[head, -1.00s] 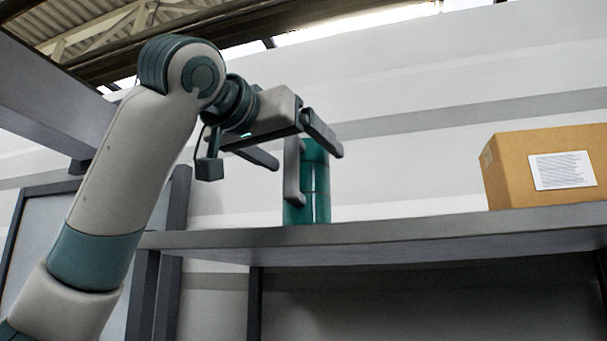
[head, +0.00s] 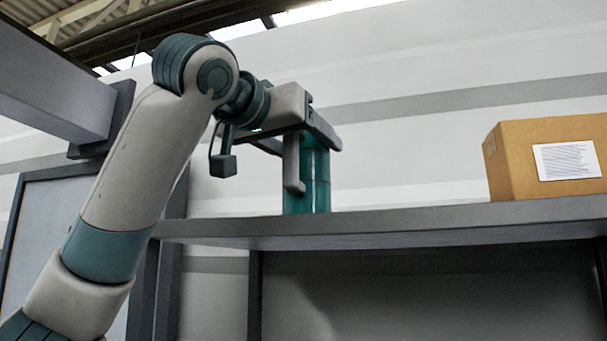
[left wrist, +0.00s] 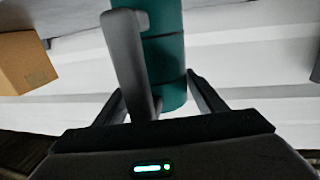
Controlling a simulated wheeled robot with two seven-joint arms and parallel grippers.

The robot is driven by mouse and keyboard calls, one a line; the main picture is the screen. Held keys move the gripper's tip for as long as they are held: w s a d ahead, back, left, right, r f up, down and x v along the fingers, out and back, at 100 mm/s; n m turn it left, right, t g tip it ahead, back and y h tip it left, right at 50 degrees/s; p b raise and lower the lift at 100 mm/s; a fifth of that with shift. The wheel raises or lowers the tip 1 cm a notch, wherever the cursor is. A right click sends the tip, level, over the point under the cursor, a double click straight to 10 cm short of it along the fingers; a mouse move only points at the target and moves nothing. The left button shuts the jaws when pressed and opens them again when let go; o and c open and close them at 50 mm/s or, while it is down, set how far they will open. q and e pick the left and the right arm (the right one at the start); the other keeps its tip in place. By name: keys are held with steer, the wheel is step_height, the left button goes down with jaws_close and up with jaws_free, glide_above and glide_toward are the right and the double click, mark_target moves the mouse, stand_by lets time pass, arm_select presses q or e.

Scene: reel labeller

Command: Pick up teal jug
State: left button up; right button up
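The teal jug (head: 316,185) stands upright on the high grey shelf (head: 420,226) in the head view. Its grey handle (head: 291,165) faces left, toward my arm. My left gripper (head: 297,139) is at the jug's upper part, with its fingers apart on either side of it. In the left wrist view the jug (left wrist: 166,60) lies between the two fingers (left wrist: 155,83), with the handle (left wrist: 128,55) close to the camera. The gripper looks open; whether a finger touches the jug is unclear. My right gripper is not in view.
A cardboard box (head: 548,160) with a white label stands on the shelf to the right, well apart from the jug. The shelf between them is clear. A grey beam (head: 50,85) is at the upper left behind my arm.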

arm_select(q)
steer(key=c, duration=0.5)
steer(key=shift+r, duration=0.2)
steer(key=shift+c, duration=0.2)
steer(key=shift+r+b, duration=0.55)
steer(key=shift+r, duration=0.25)
steer(key=s+d+r+b, duration=0.2)
steer(key=s+r+b, duration=0.2)
steer(key=s+r, duration=0.5)
steer(key=shift+s, duration=1.3)
